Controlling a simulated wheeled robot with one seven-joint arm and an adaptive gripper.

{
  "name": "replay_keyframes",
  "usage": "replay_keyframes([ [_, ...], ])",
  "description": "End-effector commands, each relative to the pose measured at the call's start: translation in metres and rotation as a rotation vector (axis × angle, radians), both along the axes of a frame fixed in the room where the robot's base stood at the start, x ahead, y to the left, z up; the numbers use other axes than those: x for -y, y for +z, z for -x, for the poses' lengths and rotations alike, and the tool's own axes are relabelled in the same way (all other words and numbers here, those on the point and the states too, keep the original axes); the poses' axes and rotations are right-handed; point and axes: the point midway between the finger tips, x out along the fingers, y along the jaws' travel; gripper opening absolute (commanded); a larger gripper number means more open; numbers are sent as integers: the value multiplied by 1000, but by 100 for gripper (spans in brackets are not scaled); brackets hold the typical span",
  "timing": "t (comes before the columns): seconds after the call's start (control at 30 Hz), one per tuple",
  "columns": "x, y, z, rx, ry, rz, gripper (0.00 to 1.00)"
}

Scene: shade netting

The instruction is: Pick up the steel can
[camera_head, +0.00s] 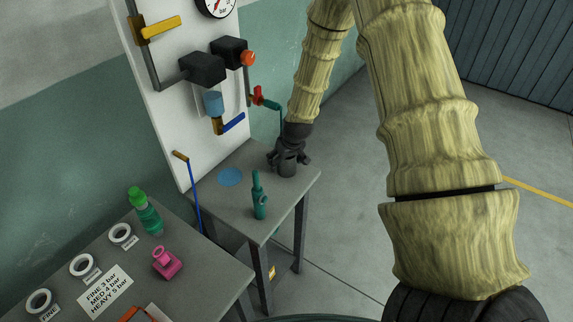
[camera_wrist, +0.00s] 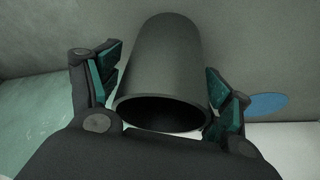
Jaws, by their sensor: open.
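The steel can (camera_wrist: 167,62) is a dark grey cylinder in the wrist view, with its open rim facing my camera. In the head view the can (camera_head: 287,168) stands on the small grey table, partly covered by my gripper (camera_head: 288,158). My gripper also shows in the wrist view (camera_wrist: 163,92), with one teal-padded finger on each side of the can. The fingers are open, and a gap shows beside the can at the right finger. At the left finger I cannot tell whether it touches.
A blue disc (camera_head: 230,177) and a teal bottle-shaped tool (camera_head: 259,196) are on the same table (camera_head: 296,187). A white panel (camera_head: 172,95) with valves rises behind. A nearer table (camera_head: 190,262) holds a green bottle (camera_head: 146,211), a pink item (camera_head: 166,262) and white rings.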

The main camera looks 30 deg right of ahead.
Motion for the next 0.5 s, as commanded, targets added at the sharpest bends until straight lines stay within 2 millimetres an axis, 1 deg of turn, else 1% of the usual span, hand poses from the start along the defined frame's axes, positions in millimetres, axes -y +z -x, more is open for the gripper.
replay_keyframes([
  [0.23, 0, -1, 0, 0, 0, 0, 79],
  [0.5, 0, -1, 0, 0, 0, 0, 30],
])
